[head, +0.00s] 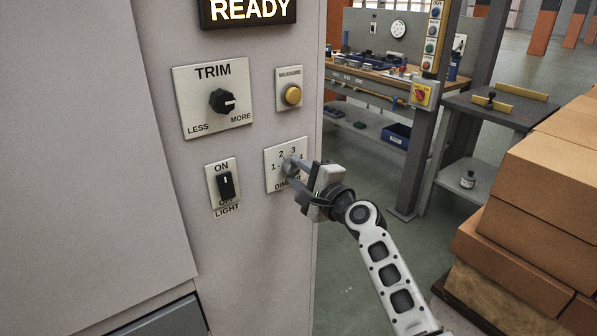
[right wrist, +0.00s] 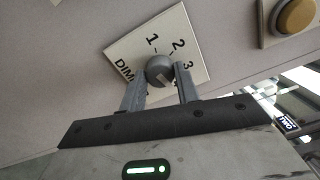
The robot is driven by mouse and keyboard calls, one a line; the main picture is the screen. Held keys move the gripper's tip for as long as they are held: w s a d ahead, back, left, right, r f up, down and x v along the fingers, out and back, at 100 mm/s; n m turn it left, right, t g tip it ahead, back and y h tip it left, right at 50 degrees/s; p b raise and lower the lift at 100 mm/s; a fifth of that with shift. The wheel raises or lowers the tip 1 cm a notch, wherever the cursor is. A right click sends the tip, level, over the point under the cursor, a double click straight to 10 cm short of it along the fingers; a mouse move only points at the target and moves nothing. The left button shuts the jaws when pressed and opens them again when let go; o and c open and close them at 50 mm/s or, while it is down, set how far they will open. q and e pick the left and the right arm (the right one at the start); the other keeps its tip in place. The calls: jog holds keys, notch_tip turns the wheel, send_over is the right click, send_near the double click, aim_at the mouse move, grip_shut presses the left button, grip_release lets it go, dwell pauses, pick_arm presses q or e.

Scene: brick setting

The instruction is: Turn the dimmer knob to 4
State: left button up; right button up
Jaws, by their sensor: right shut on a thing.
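The dimmer plate (head: 272,178) is a pale square on the cabinet front, printed with numbers; 1, 2 and 3 can be read in the right wrist view (right wrist: 193,46). The grey round dimmer knob (right wrist: 160,71) sits at its middle, with a light mark on its face. My right gripper (head: 290,168) reaches the plate from the right and is shut on the knob, one finger on each side. Its fingers also show in the right wrist view (right wrist: 160,88). My left gripper is not in view.
On the same cabinet are the TRIM knob (head: 222,101), a yellow button (head: 291,95), the LIGHT switch (head: 225,184) and a READY sign (head: 248,10). Cardboard boxes (head: 550,190) are stacked at the right. A workbench (head: 375,75) stands behind, with open floor between.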

dwell(0.4)
jog(key=o, duration=1)
jog(key=shift+c, duration=0.2)
jog(key=v, duration=1.6)
jog(key=s+d+f+n+g+h, duration=0.1)
jog(key=s+f+n+h, duration=0.2)
jog(key=f, duration=0.4)
jog(key=s+d+f+n+g+h, duration=0.15)
jog(key=s+f, duration=0.25)
jog(key=f, duration=0.4)
jog(key=s+d+f+n+g+h, duration=0.1)
jog(key=s+f+n, duration=0.4)
jog(key=s, duration=0.3)
jog(key=s+d+f+n+g+h, duration=0.1)
jog(key=s+d+f+n+h, duration=0.1)
jog(key=s+f+n, duration=0.3)
jog(key=s+n, duration=0.2)
jog(key=s, duration=0.1)
jog(key=shift+f, duration=0.4)
